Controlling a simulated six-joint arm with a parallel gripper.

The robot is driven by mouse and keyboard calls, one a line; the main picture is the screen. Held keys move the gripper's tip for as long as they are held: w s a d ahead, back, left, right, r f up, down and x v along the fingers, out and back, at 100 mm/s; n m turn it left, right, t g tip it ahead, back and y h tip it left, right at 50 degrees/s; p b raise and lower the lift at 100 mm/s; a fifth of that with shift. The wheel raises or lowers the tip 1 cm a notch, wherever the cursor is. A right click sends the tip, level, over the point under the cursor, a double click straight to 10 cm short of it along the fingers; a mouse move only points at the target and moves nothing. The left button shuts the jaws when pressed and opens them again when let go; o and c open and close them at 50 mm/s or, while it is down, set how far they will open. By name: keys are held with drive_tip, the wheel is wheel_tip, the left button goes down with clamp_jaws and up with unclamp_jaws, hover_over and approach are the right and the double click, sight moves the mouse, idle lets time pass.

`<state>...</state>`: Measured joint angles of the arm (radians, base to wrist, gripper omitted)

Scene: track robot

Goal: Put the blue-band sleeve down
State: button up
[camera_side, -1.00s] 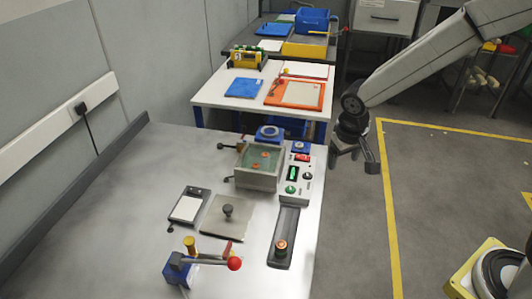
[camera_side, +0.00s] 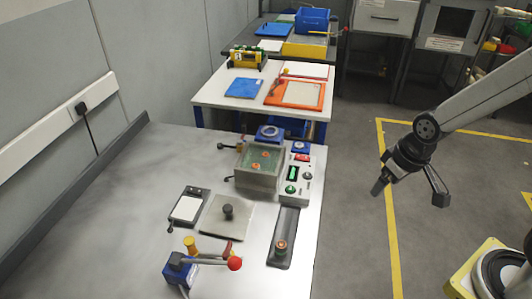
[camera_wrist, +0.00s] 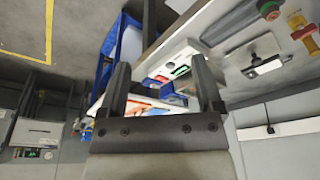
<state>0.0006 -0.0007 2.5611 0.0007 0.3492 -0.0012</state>
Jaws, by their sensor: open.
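My gripper (camera_side: 410,193) is in the air over the floor, to the right of the grey worktable (camera_side: 135,215), with its fingers wide apart. In the wrist view my gripper (camera_wrist: 162,75) is open, with nothing between its two dark fingers. I cannot make out a sleeve with a blue band in either view. A small reddish-topped round part (camera_side: 281,246) stands in a dark channel on the worktable; no blue band shows on it. A blue square block with a pale ring (camera_side: 269,132) sits at the table's far edge.
A glass-topped box (camera_side: 257,166) stands beside a control panel (camera_side: 293,181) with buttons. A plate with a knob (camera_side: 227,211) and a red-ball lever (camera_side: 234,263) are nearer. A white table (camera_side: 212,94) stands behind. The left part of the worktable is clear.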

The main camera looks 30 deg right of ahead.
drive_tip(key=m+g+h, duration=0.1)
drive_tip(key=m, duration=0.8)
hover_over(266, 155)
drive_tip(key=shift+s+a+f, duration=0.1)
drive_tip(key=shift+a+f, duration=0.1)
drive_tip(key=shift+f, duration=1.9)
drive_tip(key=shift+s+a+f, duration=0.1)
drive_tip(key=shift+a+f, duration=0.05)
drive_tip(key=shift+f, duration=1.95)
drive_tip(key=shift+w+d+f, duration=0.15)
drive_tip(key=shift+f, duration=1.1)
drive_tip(key=shift+f, duration=0.15)
drive_tip(key=shift+w+d+f, duration=0.15)
drive_tip(key=shift+f, duration=1.1)
drive_tip(key=shift+w+d+f, duration=0.1)
drive_tip(key=shift+f, duration=1.1)
